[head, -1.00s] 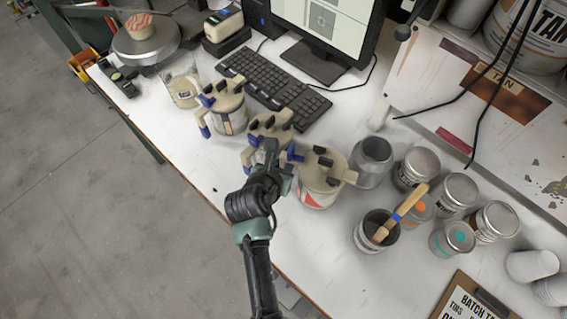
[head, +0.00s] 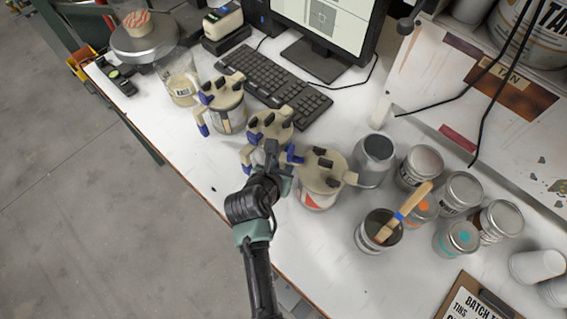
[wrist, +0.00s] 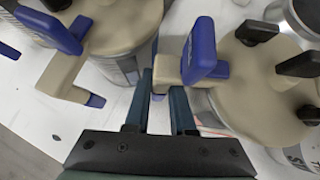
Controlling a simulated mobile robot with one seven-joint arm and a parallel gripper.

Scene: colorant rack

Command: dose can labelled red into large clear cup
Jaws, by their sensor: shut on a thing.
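The can with the red label patch (head: 317,198) stands upright on the bench under a beige lid with dark knobs and a blue lever. It is at the right in the wrist view (wrist: 262,85), where a sliver of red shows. My gripper (head: 272,150) is at the can's left side. Its dark fingers (wrist: 162,100) are shut around the beige arm of this can's lid, just below the blue lever. The lettering on the can is not legible. A large clear cup (head: 178,85) with a small label stands farther left, near the scale.
Two similar lidded cans, a middle one (head: 270,126) and a left one (head: 226,112), stand between the gripper and the cup. A keyboard (head: 272,88) lies behind them. Right are a grey can (head: 373,160), a pot with a brush (head: 370,232) and several tins (head: 455,237).

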